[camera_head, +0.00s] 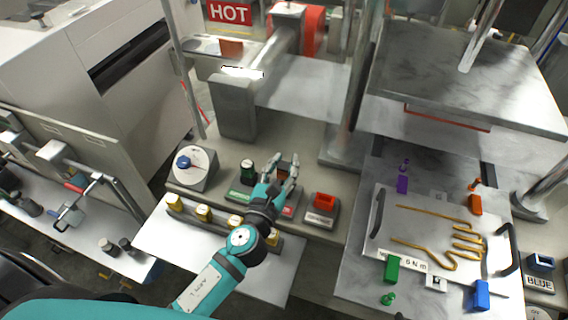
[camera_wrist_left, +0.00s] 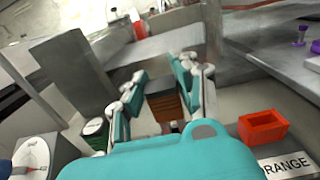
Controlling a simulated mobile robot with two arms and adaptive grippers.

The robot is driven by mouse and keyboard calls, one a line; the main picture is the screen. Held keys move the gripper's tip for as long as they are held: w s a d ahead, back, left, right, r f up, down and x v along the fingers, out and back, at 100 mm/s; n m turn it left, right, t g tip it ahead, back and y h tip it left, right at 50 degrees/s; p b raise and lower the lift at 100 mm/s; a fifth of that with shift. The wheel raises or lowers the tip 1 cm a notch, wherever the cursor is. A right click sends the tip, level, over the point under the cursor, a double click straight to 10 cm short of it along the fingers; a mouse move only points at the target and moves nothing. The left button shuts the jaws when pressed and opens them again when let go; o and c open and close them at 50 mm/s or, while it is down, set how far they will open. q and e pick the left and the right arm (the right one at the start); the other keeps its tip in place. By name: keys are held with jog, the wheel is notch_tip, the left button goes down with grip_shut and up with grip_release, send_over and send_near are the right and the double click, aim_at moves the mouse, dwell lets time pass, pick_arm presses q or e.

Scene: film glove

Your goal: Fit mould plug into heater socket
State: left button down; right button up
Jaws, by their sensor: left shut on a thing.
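My left gripper (camera_head: 287,168) is above the control panel, between the green-labelled station and the orange socket. In the left wrist view its fingers (camera_wrist_left: 160,95) are closed around a small brown ridged block (camera_wrist_left: 165,106); I cannot tell whether it is a plug or whether it touches a socket below. The red-orange socket (camera_head: 325,200), labelled ORANGE, is to its right and also shows in the wrist view (camera_wrist_left: 263,127). The mould plate (camera_head: 430,215) carries a golden hand outline and purple (camera_head: 402,184), orange (camera_head: 475,205), green (camera_head: 392,268) and blue (camera_head: 481,295) blocks. My right gripper is not visible.
A dial (camera_head: 193,165) and a dark green round part (camera_head: 248,171) stand left of the gripper. A blue socket (camera_head: 541,262) is at the far right. A metal post (camera_head: 355,100) rises behind the panel.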

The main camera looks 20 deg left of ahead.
aim_at(282, 179)
pick_arm(q)
jog(key=shift+f+b, duration=1.65)
jog(key=shift+f, duration=0.2)
jog(key=c, duration=1)
grip_release()
jog(key=shift+o, duration=0.2)
notch_tip(282, 179, up, 10)
jog(key=shift+r, duration=0.1)
jog(key=shift+s+f, duration=0.1)
jog(key=shift+f, duration=0.1)
